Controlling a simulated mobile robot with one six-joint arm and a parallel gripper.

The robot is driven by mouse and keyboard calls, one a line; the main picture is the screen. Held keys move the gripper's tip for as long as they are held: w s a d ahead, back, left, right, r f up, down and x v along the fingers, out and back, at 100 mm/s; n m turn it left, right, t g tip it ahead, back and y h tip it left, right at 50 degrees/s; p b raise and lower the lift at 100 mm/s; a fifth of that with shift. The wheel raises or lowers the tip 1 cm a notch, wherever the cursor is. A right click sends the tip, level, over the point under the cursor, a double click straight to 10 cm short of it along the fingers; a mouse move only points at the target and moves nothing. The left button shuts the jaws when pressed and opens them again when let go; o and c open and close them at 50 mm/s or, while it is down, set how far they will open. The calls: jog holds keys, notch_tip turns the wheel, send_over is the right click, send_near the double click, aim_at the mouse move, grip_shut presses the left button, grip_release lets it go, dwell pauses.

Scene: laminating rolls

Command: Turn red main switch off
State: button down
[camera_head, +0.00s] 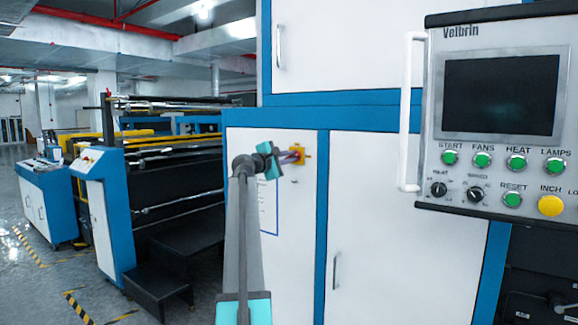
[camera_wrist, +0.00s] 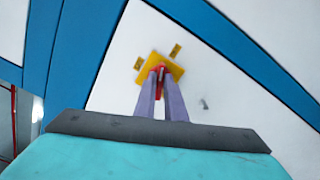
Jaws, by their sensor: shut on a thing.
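The red main switch (camera_wrist: 161,70) sits on a yellow plate (camera_wrist: 151,62) on a white cabinet door, seen in the wrist view. My gripper (camera_wrist: 161,80) is at the switch, its two purple fingers close together on either side of the red handle. It is shut on the handle. In the head view my gripper (camera_head: 293,157) reaches to the yellow plate (camera_head: 297,153) on the upper part of the cabinet door. There the red handle is mostly hidden by the fingers. In the wrist view the plate looks tilted.
A control panel (camera_head: 499,110) with a dark screen, green buttons and a white handle bar (camera_head: 407,110) hangs at the right. A door handle (camera_head: 336,270) is on the neighbouring cabinet door. Rollers and black steps (camera_head: 158,290) stand at the left. The floor at far left is open.

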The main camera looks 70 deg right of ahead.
jog(key=shift+f+m+b, duration=0.15)
jog(key=shift+m+b, duration=1.65)
jog(key=shift+m, duration=0.5)
jog(key=c, duration=1.8)
grip_release()
jog(key=shift+b+v, duration=0.55)
jog(key=shift+v, duration=6.35)
